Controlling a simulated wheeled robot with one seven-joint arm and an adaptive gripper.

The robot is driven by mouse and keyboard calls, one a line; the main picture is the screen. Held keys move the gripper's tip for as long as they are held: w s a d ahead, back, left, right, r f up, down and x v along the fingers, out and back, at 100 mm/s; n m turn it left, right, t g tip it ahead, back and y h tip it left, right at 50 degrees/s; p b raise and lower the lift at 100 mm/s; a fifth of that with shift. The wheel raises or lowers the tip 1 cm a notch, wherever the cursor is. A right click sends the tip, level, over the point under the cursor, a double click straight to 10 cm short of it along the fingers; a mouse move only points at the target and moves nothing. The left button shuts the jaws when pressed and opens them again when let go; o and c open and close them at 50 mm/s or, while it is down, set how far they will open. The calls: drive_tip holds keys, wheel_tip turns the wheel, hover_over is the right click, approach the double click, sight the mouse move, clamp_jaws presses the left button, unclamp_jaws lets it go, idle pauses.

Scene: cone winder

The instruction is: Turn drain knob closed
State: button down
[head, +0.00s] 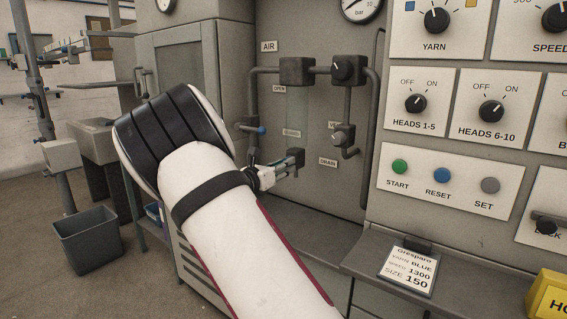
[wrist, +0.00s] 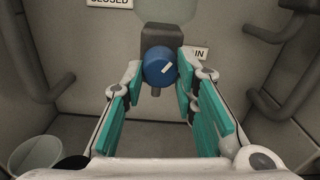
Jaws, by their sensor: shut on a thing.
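The drain knob (wrist: 160,66) is round and blue with a pale mark slanting to the upper right, mounted on a dark block in the wrist view. My gripper (wrist: 159,82) has its two teal-padded fingers on either side of the knob, shut on it. A DRAIN label (head: 328,161) shows on the panel in the head view, right of my gripper (head: 296,160). In the wrist view that label is partly covered by the right finger. A CLOSED label (wrist: 110,2) is cut off at the top. In the head view I cannot make out the knob behind the fingers.
A control panel (head: 455,165) stands to the right. A grey bin (head: 88,240) is on the floor.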

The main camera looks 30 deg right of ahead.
drive_tip(key=n+p, duration=0.9)
drive_tip(key=n, duration=0.6)
drive_tip(key=shift+s+n, duration=0.1)
drive_tip(key=shift+n, duration=0.3)
idle(0.3)
drive_tip(key=c, duration=1.3)
unclamp_jaws()
drive_tip(key=v, duration=1.2)
drive_tip(key=shift+r, duration=0.1)
